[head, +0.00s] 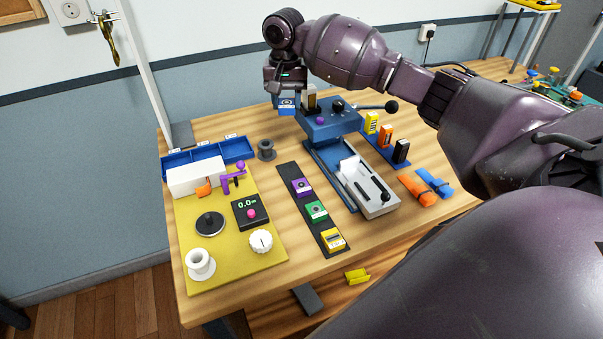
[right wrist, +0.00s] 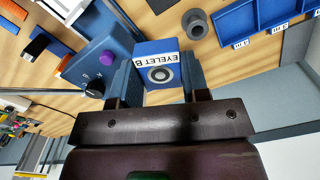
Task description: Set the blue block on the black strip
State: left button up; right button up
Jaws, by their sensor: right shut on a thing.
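The blue block (head: 287,107) is in my right gripper (head: 285,92), held in the air at the back of the table, just left of the blue machine. In the right wrist view the block (right wrist: 157,68) shows a white label reading EYELET B and a grey ring, between the two fingers of the gripper (right wrist: 158,82). The black strip (head: 286,170) lies on the table in front. A purple block (head: 301,187), a green block (head: 316,211) and a yellow block (head: 332,239) sit on it in a row; its far end is bare. My left gripper is not in view.
The blue machine (head: 331,124) with a lever stands right of the held block. A grey spool (head: 266,149) stands near the strip's far end. A yellow board (head: 235,266) with a dial and knobs lies left. A blue tray (head: 235,149) is behind it.

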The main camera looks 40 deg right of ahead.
jog(key=b, duration=0.2)
send_over(289, 170)
notch_tip(289, 170, down, 14)
jog(key=shift+f, duration=0.2)
notch_tip(289, 170, down, 5)
jog(key=shift+w+r+b, duration=0.1)
jog(key=shift+b, duration=0.25)
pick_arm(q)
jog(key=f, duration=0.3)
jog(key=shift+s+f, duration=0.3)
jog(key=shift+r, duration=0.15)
